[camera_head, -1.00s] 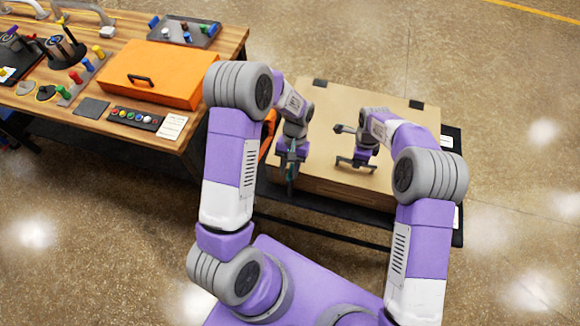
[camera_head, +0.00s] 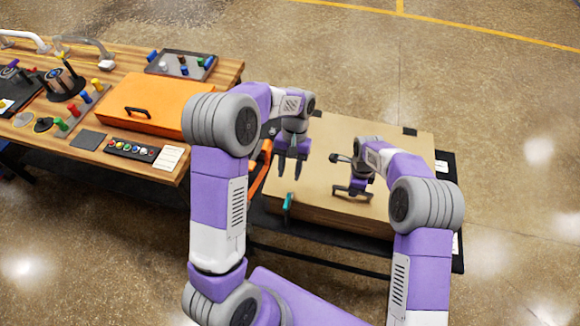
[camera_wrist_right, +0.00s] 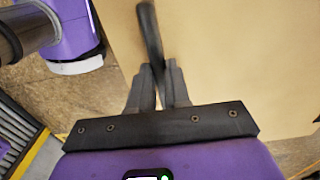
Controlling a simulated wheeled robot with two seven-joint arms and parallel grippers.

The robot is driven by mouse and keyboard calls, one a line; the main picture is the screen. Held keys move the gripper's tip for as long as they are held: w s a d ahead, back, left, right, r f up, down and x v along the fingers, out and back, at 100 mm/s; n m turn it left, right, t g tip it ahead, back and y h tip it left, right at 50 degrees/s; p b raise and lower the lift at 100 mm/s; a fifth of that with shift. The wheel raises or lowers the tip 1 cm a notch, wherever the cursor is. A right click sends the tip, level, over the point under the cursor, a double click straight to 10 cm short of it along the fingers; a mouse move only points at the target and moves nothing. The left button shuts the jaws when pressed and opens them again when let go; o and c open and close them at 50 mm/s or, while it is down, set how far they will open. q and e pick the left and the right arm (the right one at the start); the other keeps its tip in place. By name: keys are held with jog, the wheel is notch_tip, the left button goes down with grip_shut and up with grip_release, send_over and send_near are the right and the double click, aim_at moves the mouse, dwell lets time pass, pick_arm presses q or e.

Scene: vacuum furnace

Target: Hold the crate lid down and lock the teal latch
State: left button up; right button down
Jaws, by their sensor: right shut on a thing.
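The tan crate lid (camera_head: 330,140) lies flat on the crate (camera_head: 335,217), with no clear gap showing. The teal latch (camera_head: 287,203) stands roughly upright at the crate's near edge, left of its middle; whether it is locked I cannot tell. My left gripper (camera_head: 290,175) is open and empty above the left part of the lid, behind the latch and apart from it. My right gripper (camera_head: 355,190) is over the lid, shut on a dark handle. The right wrist view shows this handle (camera_wrist_right: 149,30) running between the fingers (camera_wrist_right: 160,95).
A wooden bench (camera_head: 175,176) on the left carries an orange case (camera_head: 160,100), a button strip (camera_head: 132,149) and several small parts. The crate rests on a low dark stand (camera_head: 448,205). An orange part (camera_head: 262,170) is beside the crate's left side. Floor is clear to the right.

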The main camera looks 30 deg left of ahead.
pick_arm(q)
jog(key=shift+w+r, duration=0.15)
jog(key=shift+r, duration=0.3)
pick_arm(e)
jog(key=shift+w+d, duration=0.15)
jog(key=shift+w, duration=0.25)
jog(key=c, duration=1.5)
grip_release()
jog(key=o, duration=0.5)
jog(key=shift+w+f, duration=0.2)
jog(key=shift+s+r, duration=0.2)
pick_arm(q)
jog(key=shift+w+r+p, duration=0.2)
jog(key=shift+r+p, duration=0.25)
jog(key=shift+p, duration=0.15)
pick_arm(e)
notch_tip(320, 180, up, 7)
jog(key=shift+r, duration=0.15)
